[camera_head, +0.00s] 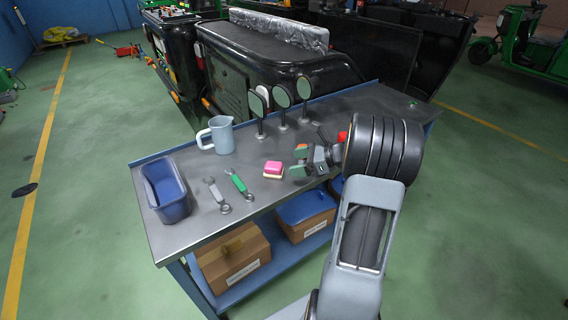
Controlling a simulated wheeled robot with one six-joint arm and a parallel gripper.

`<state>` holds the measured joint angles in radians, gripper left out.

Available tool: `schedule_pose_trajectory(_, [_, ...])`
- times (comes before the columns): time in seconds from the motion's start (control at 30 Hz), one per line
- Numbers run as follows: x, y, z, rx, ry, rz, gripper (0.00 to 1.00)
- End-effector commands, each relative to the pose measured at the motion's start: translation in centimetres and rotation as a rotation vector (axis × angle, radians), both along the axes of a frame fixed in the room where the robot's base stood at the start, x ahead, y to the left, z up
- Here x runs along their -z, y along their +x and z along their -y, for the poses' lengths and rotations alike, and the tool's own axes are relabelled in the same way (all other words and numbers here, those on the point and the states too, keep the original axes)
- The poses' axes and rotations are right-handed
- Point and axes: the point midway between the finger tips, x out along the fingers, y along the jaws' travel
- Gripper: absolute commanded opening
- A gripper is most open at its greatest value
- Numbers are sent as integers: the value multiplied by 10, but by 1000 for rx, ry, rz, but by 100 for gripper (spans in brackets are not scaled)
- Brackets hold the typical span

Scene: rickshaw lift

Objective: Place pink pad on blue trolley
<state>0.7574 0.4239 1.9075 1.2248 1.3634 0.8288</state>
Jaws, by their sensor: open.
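The pink pad (273,167) lies on the dark top of the blue trolley (180,237), near its front edge. The pad shows pink on top with a pale layer below. My gripper (300,162) is open and just right of the pad, low over the top, with its fingers pointing left towards it. A small gap seems to lie between the fingertips and the pad. My wrist and arm cover the right part of the trolley.
Cardboard boxes (233,258) sit on the lower shelf.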

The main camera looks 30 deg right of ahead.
Motion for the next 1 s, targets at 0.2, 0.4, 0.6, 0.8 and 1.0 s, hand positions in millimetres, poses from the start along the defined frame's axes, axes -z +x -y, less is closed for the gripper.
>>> schedule_pose_trajectory(0.2, [-11,-15,20,1,-2,1,78])
schedule_pose_trajectory(0.4, [-18,-26,-12,-140,-141,16,78])
schedule_pose_trajectory(0.6, [-22,-77,-110,-676,-650,156,78])
schedule_pose_trajectory(0.8, [-21,-134,-154,-1248,-1136,420,78])
schedule_pose_trajectory(1.0, [-24,-161,-164,-1624,-1437,647,78])
